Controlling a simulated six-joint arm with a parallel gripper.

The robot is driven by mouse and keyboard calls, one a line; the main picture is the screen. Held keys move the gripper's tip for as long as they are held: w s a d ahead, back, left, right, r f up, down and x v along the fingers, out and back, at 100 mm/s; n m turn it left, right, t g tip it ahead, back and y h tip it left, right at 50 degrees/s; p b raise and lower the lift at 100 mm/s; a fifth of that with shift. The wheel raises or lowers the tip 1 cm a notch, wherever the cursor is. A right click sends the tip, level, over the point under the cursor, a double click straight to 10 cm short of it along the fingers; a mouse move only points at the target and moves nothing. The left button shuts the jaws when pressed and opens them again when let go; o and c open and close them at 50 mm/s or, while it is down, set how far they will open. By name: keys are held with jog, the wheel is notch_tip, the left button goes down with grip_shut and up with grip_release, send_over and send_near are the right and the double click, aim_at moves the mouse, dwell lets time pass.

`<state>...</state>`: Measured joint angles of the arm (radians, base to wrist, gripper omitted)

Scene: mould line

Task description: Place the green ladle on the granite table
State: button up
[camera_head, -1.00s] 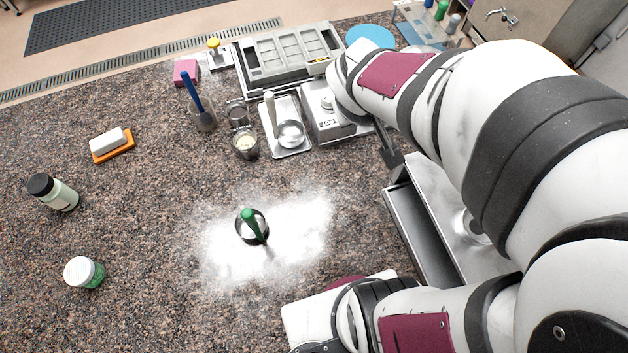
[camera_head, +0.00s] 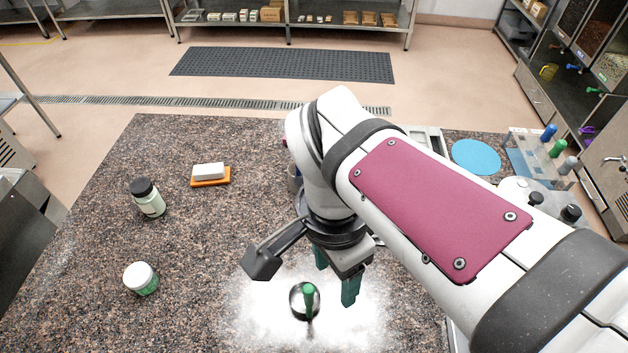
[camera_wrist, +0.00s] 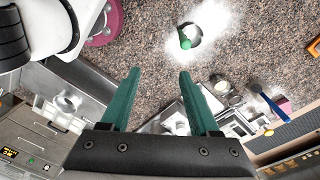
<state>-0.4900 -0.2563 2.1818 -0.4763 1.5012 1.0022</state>
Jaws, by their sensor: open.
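The green ladle (camera_head: 308,289) has a dark round bowl and a green handle that points up. It rests in a patch of white powder on the speckled granite table (camera_head: 215,250). It also shows near the top of the wrist view (camera_wrist: 186,40), beyond my fingertips. My gripper (camera_head: 336,287) is open and empty, with two green fingers, above the table just right of and behind the ladle in the head view. In the wrist view my gripper (camera_wrist: 158,73) has nothing between its fingers. They are apart from the ladle.
A white block on an orange holder (camera_head: 210,175), a dark-lidded jar (camera_head: 147,198) and a white-lidded jar (camera_head: 141,278) stand at left. A blue disc (camera_head: 476,157) lies at back right. A blue-handled tool (camera_wrist: 268,102) shows in the wrist view. My arm hides the table's back middle.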

aim_at(307, 289)
jog(key=w+a+m+h, duration=0.1)
jog(key=w+a+m, duration=0.15)
jog(key=a, duration=0.35)
jog(key=shift+t, duration=0.4)
jog(key=f, duration=0.4)
jog(key=d+f, duration=0.1)
jog(key=f, duration=0.4)
jog(key=d+f, duration=0.1)
jog(key=f, duration=0.4)
jog(key=shift+s+d, duration=0.1)
jog(key=shift+d, duration=0.05)
grip_shut()
